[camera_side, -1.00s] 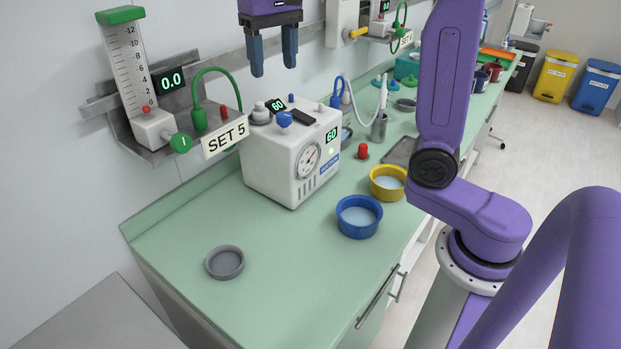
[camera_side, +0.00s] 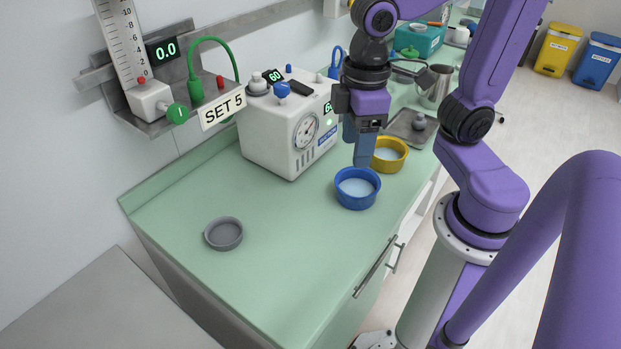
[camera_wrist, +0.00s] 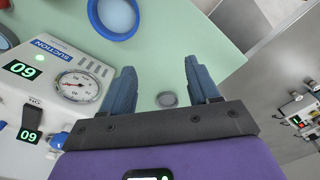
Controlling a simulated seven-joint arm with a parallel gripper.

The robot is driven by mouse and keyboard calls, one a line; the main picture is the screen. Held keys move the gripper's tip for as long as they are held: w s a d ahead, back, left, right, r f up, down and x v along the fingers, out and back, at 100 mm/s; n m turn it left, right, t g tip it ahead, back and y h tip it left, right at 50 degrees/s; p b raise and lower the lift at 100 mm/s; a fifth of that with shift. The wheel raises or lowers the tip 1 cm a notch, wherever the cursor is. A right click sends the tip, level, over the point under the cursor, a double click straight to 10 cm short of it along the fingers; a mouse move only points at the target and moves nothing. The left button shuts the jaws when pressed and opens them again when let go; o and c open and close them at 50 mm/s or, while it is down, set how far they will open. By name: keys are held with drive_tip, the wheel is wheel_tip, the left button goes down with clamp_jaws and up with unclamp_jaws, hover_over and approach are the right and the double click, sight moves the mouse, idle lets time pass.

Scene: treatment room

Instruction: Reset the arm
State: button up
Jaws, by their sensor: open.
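My gripper (camera_side: 362,158) is open and empty, pointing down in front of the right side of the white suction unit (camera_side: 285,135). In the side view its fingertips show just above the blue-rimmed bowl (camera_side: 357,203); I cannot tell their exact height. In the wrist view the two blue fingers of my gripper (camera_wrist: 160,68) stand apart, with nothing held. The grey round dish (camera_wrist: 167,99) shows between them, farther off on the counter. My arm stands folded on the right in the side view.
A yellow bowl (camera_side: 405,155) stands beside the blue one. A metal tray (camera_side: 397,127) lies behind. The grey dish (camera_side: 223,246) sits near the counter's left end, with clear green counter (camera_side: 275,245) around it. A SET 5 wall rail (camera_side: 178,112) hangs at left.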

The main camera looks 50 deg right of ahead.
drive_tip(key=s+d+f+n, duration=0.2)
drive_tip(key=s+f+n, duration=0.1)
drive_tip(key=s, duration=0.3)
drive_tip(key=shift+s+d+f, duration=0.15)
drive_tip(key=shift+d+f, duration=0.15)
drive_tip(key=shift+f, duration=0.05)
idle(0.5)
